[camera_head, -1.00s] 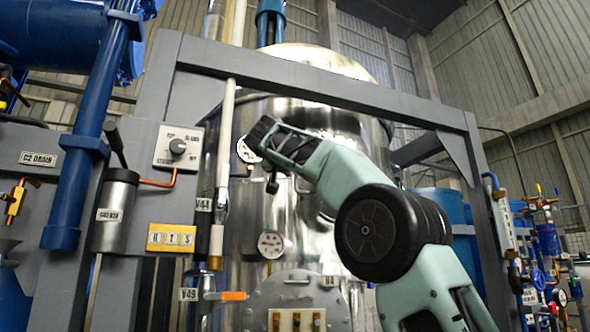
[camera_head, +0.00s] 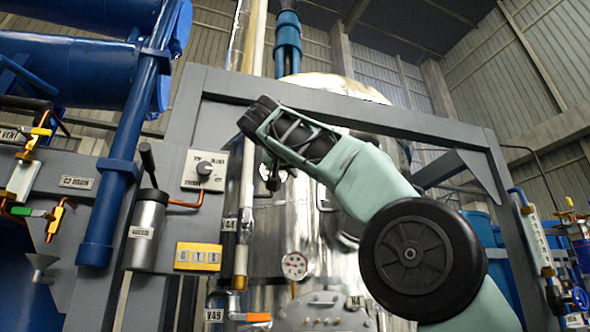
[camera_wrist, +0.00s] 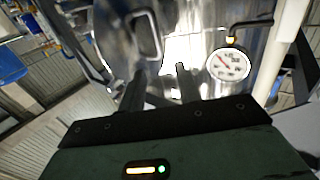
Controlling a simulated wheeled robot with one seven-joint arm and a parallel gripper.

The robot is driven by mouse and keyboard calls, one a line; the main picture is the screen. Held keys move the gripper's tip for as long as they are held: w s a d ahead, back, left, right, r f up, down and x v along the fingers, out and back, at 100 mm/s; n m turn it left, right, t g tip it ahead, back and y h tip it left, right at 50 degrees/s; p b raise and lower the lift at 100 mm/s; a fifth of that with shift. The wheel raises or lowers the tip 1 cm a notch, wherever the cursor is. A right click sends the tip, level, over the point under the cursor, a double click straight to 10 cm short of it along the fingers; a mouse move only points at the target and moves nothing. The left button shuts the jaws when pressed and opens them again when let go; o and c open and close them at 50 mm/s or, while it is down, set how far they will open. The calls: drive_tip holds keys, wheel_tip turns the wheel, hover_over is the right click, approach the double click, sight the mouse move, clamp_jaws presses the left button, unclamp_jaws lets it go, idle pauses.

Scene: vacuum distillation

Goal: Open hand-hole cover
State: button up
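A round grey bolted plate (camera_head: 325,312) shows low on the front of the shiny steel tank (camera_head: 300,235), cut off by the bottom of the head view. I cannot tell for sure that it is the hand-hole cover. In the wrist view, a rounded metal loop (camera_wrist: 148,35) shows above my gripper (camera_wrist: 160,80), against the shiny tank. My gripper's two dark fingers are apart, with nothing visible between them. In the head view my arm's end is raised in front of the upper tank and hides part of it.
A grey frame (camera_head: 340,105) surrounds the tank. A pressure gauge (camera_head: 294,265) is on its front; a gauge (camera_wrist: 228,64) is right of my fingers in the wrist view. A grey cylinder (camera_head: 146,235), dial box (camera_head: 204,170) and yellow counter (camera_head: 197,257) are at left.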

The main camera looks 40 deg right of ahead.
drive_tip(key=v, duration=0.4)
drive_tip(key=shift+s+a+b, duration=0.25)
drive_tip(key=shift+a+b, duration=0.05)
drive_tip(key=shift+a, duration=0.05)
drive_tip(key=w+a+f+n+t+y+b, duration=0.1)
drive_tip(key=w+a+f+n+y, duration=0.3)
drive_tip(key=f, duration=0.4)
drive_tip(key=w+a+f+n+t+y, duration=0.1)
drive_tip(key=w+a+f+n+y, duration=0.2)
drive_tip(key=w+a+f+n, duration=0.3)
drive_tip(key=s+a+f+n+g+y, duration=0.15)
drive_tip(key=a+f, duration=0.25)
drive_tip(key=f, duration=0.4)
drive_tip(key=s+a+f+n+y+b, duration=0.1)
drive_tip(key=a+f+n+y, duration=0.15)
drive_tip(key=f, duration=0.55)
drive_tip(key=s+a+f+n+g+y, duration=0.1)
drive_tip(key=a+f, duration=0.3)
drive_tip(key=f, duration=0.3)
drive_tip(key=s+a+f+n+g+y+b, duration=0.15)
drive_tip(key=s+f+g, duration=0.25)
drive_tip(key=s+f, duration=0.85)
drive_tip(key=s+a+f+n+g+y+b, duration=0.1)
drive_tip(key=s+a+f+n+g+y, duration=0.15)
drive_tip(key=s+f, duration=1)
drive_tip(key=s+d+f+g, duration=0.3)
drive_tip(key=s+f, duration=0.3)
drive_tip(key=f, duration=0.5)
drive_tip(key=shift+f, duration=0.4)
